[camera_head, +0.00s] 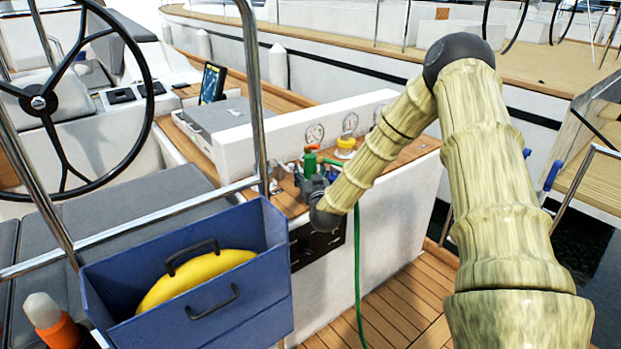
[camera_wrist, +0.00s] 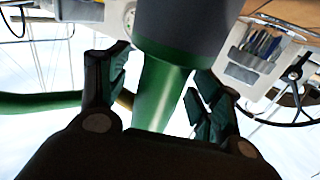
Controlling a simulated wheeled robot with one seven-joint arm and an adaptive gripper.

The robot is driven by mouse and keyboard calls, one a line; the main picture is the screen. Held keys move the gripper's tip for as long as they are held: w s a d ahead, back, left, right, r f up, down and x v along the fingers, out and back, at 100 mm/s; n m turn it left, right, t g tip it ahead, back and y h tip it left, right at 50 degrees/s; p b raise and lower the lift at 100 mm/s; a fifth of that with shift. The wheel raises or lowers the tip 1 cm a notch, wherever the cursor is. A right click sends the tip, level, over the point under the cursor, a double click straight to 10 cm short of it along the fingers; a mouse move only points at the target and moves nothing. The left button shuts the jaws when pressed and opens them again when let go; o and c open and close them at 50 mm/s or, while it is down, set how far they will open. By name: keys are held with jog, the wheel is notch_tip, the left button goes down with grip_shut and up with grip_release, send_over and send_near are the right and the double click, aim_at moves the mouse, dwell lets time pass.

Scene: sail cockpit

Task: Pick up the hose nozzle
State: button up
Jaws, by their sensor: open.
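The hose nozzle (camera_wrist: 160,95) fills the middle of the wrist view, with a green tapering body and a wide dark grey part above it. My gripper (camera_wrist: 160,75) is open, with one dark finger on each side of the green body. The right finger is close to the body; I cannot tell whether it touches. In the head view my gripper (camera_head: 309,180) is low over the wooden counter. A green upright item with an orange-red top (camera_head: 310,160) stands at the fingers, partly hidden; it may be the nozzle.
A green hose (camera_head: 357,250) hangs down the white cabinet front. A yellow-topped item (camera_head: 346,146) stands behind the gripper on the wooden counter (camera_head: 408,152). A steel rail (camera_head: 252,90) and a blue box (camera_head: 188,285) with a yellow thing inside stand to the left.

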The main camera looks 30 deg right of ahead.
aim_at(311, 149)
grip_shut()
jog(key=shift+r, duration=0.15)
notch_tip(311, 149, up, 9)
jog(key=shift+r, duration=0.2)
jog(key=shift+r+p, duration=1.15)
jog(key=shift+r, duration=0.55)
